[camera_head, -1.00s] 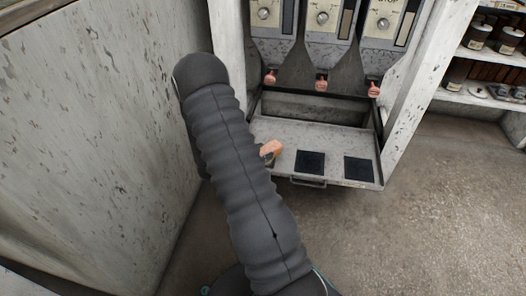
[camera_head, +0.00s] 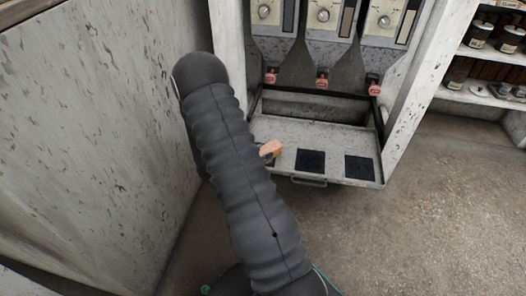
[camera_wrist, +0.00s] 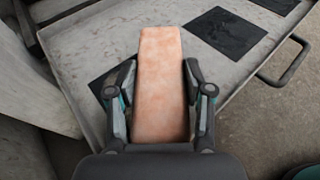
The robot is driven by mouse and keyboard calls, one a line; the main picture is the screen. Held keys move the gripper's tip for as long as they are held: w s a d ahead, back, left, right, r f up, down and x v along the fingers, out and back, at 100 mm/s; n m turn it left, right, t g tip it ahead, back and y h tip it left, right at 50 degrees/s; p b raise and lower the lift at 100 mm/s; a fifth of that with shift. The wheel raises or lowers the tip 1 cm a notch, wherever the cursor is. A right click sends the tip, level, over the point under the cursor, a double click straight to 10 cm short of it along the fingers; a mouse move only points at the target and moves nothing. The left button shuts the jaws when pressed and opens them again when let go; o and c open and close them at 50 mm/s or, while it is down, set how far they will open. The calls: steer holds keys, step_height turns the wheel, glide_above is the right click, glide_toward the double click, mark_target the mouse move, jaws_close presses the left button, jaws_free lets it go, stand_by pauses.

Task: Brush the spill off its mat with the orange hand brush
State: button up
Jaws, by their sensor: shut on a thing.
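The orange hand brush (camera_wrist: 160,115) is a pale orange block in the wrist view, lying lengthwise between the fingers of my gripper (camera_wrist: 160,72), which is shut on it. In the head view one end of the brush (camera_head: 271,148) shows beside my arm, which hides the gripper. Three dark square mats lie on the grey tray: the nearest mat (camera_wrist: 101,86) is partly covered by the brush and a finger, the middle mat (camera_wrist: 228,32) is bare, and the far mat (camera_wrist: 277,3) is cut by the frame edge. I cannot make out a spill on any mat.
The tray (camera_head: 333,178) has a handle (camera_head: 308,182) on its front edge. Behind it stand dispensers with pinkish spouts (camera_head: 321,83). A scuffed wall (camera_head: 110,130) is close on the left. Shelves with jars (camera_head: 482,38) stand at the right; the floor in front is clear.

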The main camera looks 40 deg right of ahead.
steer(key=shift+a, duration=0.95)
steer(key=shift+d, duration=0.1)
steer(key=shift+d+b, duration=0.6)
steer(key=shift+d, duration=1.5)
steer(key=shift+a, duration=2.2)
steer(key=shift+d, duration=0.1)
steer(key=shift+d+b, duration=0.45)
steer(key=shift+d, duration=1.65)
